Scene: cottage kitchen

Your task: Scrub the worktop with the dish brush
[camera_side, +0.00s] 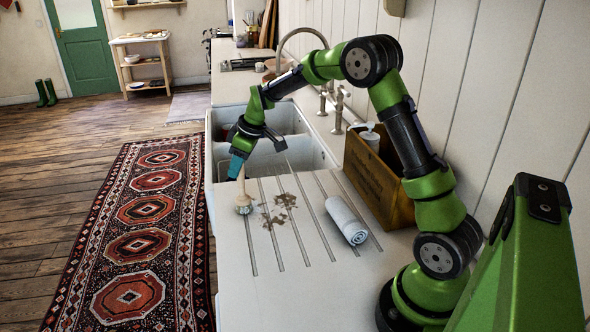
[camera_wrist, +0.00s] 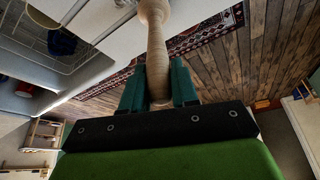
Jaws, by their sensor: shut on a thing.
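The dish brush (camera_side: 243,203) has a pale wooden handle and a round pale head, pointing down at the left edge of the ribbed worktop (camera_side: 300,289). I cannot tell whether its head touches the surface. My gripper (camera_side: 237,167) is shut on the handle, above the head. In the wrist view, the brush handle (camera_wrist: 154,45) runs between the teal fingers of my gripper (camera_wrist: 158,88); the head is cut off at the top. Brown dirt patches (camera_side: 284,201) lie on the worktop just right of the brush head.
A rolled light cloth (camera_side: 346,221) lies right of the dirt. A wooden crate (camera_side: 374,187) with a white pump bottle (camera_side: 370,136) stands against the wall. The sink (camera_side: 294,152) and curved tap (camera_side: 300,33) are beyond the ribbed area. The near worktop is clear.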

